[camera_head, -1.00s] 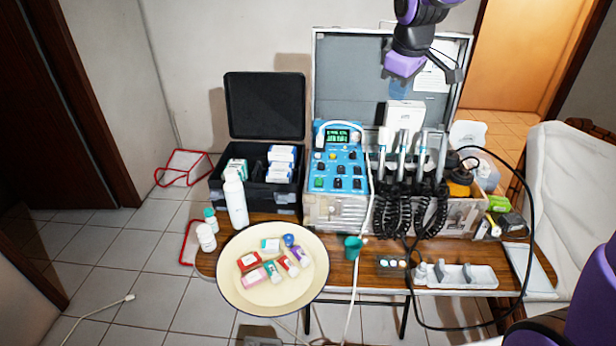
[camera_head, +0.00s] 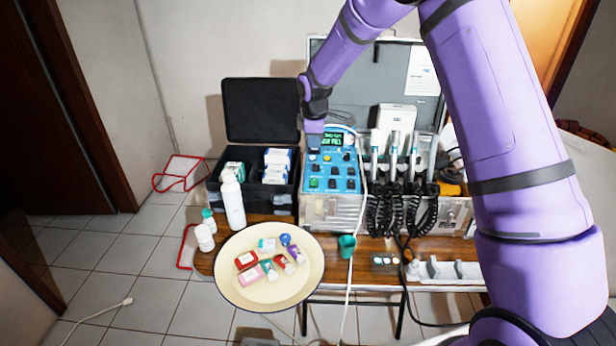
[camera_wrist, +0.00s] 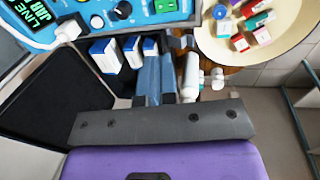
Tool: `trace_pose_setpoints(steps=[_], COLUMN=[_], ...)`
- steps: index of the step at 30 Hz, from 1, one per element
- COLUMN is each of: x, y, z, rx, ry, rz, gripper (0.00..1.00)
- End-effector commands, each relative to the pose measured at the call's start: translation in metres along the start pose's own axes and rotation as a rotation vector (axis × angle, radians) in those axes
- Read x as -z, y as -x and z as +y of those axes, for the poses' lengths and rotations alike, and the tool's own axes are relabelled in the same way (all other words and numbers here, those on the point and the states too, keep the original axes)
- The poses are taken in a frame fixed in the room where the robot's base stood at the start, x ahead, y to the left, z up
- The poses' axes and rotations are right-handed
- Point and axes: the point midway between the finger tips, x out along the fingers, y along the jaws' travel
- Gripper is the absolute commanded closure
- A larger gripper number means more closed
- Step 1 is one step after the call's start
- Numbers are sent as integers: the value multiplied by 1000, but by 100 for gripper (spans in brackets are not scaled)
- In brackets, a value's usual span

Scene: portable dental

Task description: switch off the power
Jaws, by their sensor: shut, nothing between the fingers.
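The blue control panel (camera_head: 332,172) stands on the table with a lit green display (camera_head: 333,139), dark knobs and a green square control (camera_head: 314,184) at its lower left. I cannot tell which control switches the power. My gripper (camera_head: 313,150) is at the panel's upper left edge and hides part of that corner. In the wrist view my gripper (camera_wrist: 156,50) is shut and empty, its fingers pointing toward the top of the picture. The panel also shows in the wrist view (camera_wrist: 90,25) at the upper left, with its display and a few knobs.
An open black case (camera_head: 268,197) with small boxes is left of the panel. A white bottle (camera_head: 233,203) and a round tray (camera_head: 233,286) stand in front. A white cable (camera_head: 363,175) crosses the panel's right side, beside dental handpieces (camera_head: 395,150).

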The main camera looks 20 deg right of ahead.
Motion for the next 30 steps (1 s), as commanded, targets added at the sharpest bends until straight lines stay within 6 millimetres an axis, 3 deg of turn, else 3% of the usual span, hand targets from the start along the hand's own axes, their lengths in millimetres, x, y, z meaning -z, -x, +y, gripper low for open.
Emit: trace_pose_setpoints(steps=[16, 30], x=[1, 0], y=[-11, -93], z=[0, 0], rx=[2, 4], ry=[5, 6], rz=[-1, -3], gripper=[100, 100])
